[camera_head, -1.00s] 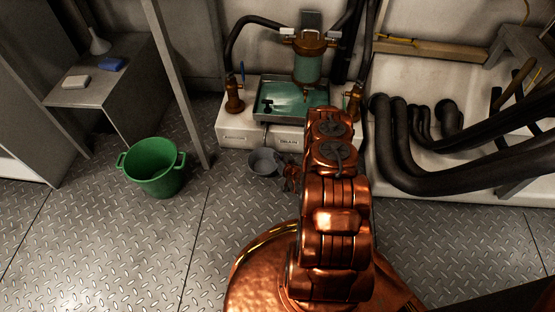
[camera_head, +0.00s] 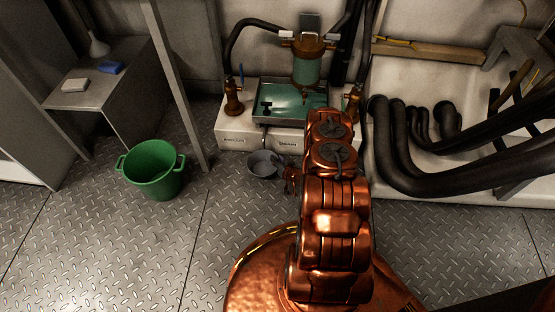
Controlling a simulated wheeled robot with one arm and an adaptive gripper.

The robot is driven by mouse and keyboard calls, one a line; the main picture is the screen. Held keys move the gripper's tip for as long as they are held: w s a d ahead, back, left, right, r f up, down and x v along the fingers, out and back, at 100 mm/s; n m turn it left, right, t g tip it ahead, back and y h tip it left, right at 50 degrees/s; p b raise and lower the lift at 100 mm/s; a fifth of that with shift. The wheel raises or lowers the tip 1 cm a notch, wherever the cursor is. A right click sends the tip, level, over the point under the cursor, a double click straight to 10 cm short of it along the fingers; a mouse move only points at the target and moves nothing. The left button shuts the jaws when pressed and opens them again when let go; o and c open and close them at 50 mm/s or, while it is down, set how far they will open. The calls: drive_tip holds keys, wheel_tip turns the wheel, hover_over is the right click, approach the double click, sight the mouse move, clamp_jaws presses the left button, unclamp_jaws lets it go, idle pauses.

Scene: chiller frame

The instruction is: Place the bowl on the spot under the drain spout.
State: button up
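The grey bowl (camera_head: 264,164) is low by the front of the white plinth, below the drain spout (camera_head: 264,137). I cannot tell whether it rests on the floor. My gripper (camera_head: 287,171) is at the bowl's right side, partly hidden by my copper-coloured arm. Its fingers are too small and dark to show whether they are shut on the rim. The spout comes down from the green-filled tray (camera_head: 291,119) on the plinth (camera_head: 236,138). The spot under the spout is not clearly visible.
A green bucket (camera_head: 153,170) stands on the plated floor at left, near a grey post (camera_head: 180,90). A grey bench (camera_head: 120,85) holds a funnel, a blue block and a pale block. Thick black pipes (camera_head: 410,165) fill the right. Floor between bucket and bowl is clear.

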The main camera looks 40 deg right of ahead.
drive_tip(key=p+v, duration=0.4)
drive_tip(key=v, duration=0.7)
drive_tip(key=w+r+n+g+y, duration=0.2)
drive_tip(key=w+r+n+g, duration=0.25)
drive_tip(key=w+r, duration=0.35)
drive_tip(key=s+a+r+g, duration=0.3)
drive_tip(key=a+r, duration=0.1)
drive_tip(key=r, duration=0.6)
drive_tip(key=s+a+r+g, duration=0.3)
drive_tip(key=a+r, duration=0.1)
drive_tip(key=r, duration=0.6)
drive_tip(key=s+a+r+g, duration=0.2)
drive_tip(key=s+a+r, duration=0.3)
drive_tip(key=s, duration=0.5)
drive_tip(key=s+a+r+n+g, duration=0.1)
drive_tip(key=s+a+r+g, duration=0.1)
drive_tip(key=s+a+r, duration=0.4)
drive_tip(key=s+a+r+g, duration=0.2)
drive_tip(key=s+a+r, duration=0.4)
drive_tip(key=s+r, duration=0.6)
drive_tip(key=s, duration=0.4)
drive_tip(key=shift+a, duration=0.2)
drive_tip(key=shift+r+n+g, duration=0.1)
drive_tip(key=shift+n+g, duration=0.15)
